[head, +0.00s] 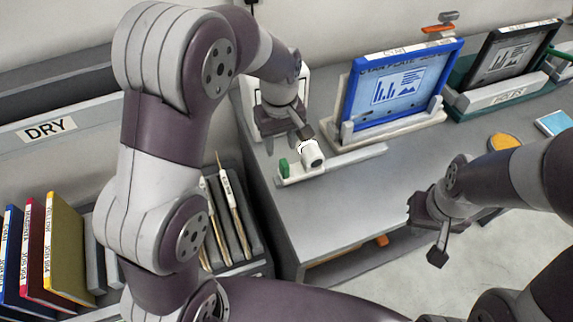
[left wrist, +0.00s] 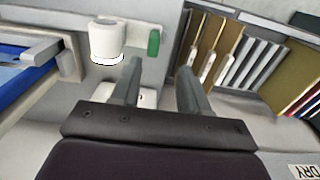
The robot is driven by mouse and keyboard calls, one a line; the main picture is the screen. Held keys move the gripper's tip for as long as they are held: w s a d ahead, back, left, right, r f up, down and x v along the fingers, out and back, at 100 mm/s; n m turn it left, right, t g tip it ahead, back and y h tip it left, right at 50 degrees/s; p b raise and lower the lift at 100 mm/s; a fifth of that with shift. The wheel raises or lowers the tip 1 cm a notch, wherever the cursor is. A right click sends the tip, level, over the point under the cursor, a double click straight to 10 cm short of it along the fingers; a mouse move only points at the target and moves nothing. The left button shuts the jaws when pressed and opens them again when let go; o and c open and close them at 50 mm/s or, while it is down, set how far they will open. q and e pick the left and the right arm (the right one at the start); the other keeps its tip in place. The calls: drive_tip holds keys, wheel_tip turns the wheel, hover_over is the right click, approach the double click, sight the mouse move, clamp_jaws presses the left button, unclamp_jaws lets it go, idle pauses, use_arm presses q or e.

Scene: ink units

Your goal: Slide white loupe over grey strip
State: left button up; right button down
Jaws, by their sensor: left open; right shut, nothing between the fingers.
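The white loupe (head: 311,153) is a short white cylinder at the left end of a long pale grey strip (head: 358,157) on the bench. A small green block (head: 284,168) is beside it on its left. In the left wrist view, the loupe (left wrist: 105,40) and green block (left wrist: 153,42) lie beyond the fingers. My left gripper (head: 287,137) is open and empty, close behind the loupe; its two fingers (left wrist: 161,78) are apart with nothing held. Whether a finger touches the loupe cannot be told. My right gripper (head: 436,254) is shut and empty, in front of the bench.
A blue framed plate (head: 400,88) and a dark framed plate (head: 497,58) stand in holders at the back. An orange disc (head: 504,145) and a blue pad (head: 554,122) lie at right. Brushes (head: 232,200) and upright folders (head: 60,245) are at left. The bench front is clear.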

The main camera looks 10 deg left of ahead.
sight(284, 163)
use_arm(q)
drive_tip(key=f, duration=0.6)
drive_tip(key=w+d+f+p, duration=0.1)
drive_tip(key=f, duration=0.2)
drive_tip(key=shift+w+f, duration=0.1)
drive_tip(key=shift+s+a+f, duration=0.25)
drive_tip(key=shift+s+a, duration=0.05)
drive_tip(key=shift+w+d, duration=0.15)
drive_tip(key=shift+w, duration=0.05)
drive_tip(key=shift+c, duration=0.3)
drive_tip(key=shift+d, duration=0.1)
clamp_jaws()
use_arm(e)
drive_tip(key=shift+w+d+r, duration=0.3)
drive_tip(key=shift+w+r, duration=0.15)
drive_tip(key=shift+w, duration=0.05)
